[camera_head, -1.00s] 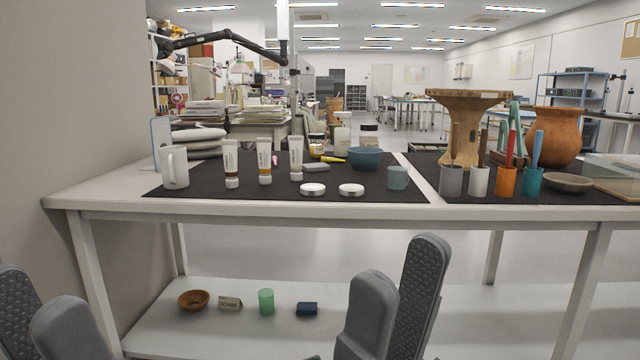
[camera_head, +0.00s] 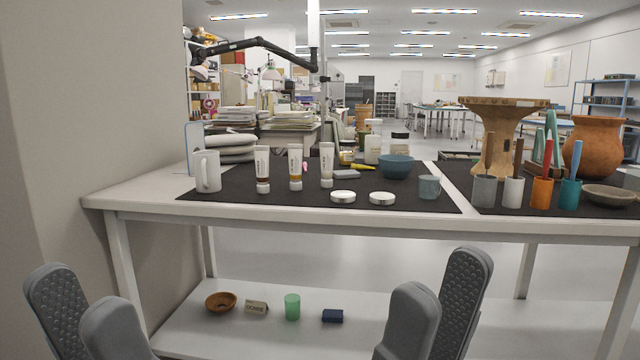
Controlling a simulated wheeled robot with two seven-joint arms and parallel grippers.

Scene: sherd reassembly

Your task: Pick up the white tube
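Three tubes stand upright on caps in a row on the dark mat (camera_head: 230,198) of the table. The right one (camera_head: 327,165) looks plain white with a pale band. The left tube (camera_head: 262,168) has a dark brown band and the middle tube (camera_head: 295,167) an orange-yellow one. Their lettering is too small to read. My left gripper (camera_head: 74,290) is low at the left, in front of the table, open and empty. My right gripper (camera_head: 441,275) is low right of centre, also open and empty. Both are well apart from the tubes.
A white mug (camera_head: 207,172) stands left of the tubes. Two white lids (camera_head: 343,197) (camera_head: 382,199) lie in front, with a blue bowl (camera_head: 397,167) behind and a grey-blue cup (camera_head: 429,187) right. The table's front edge (camera_head: 300,218) and lower shelf (camera_head: 260,335) lie ahead of my grippers.

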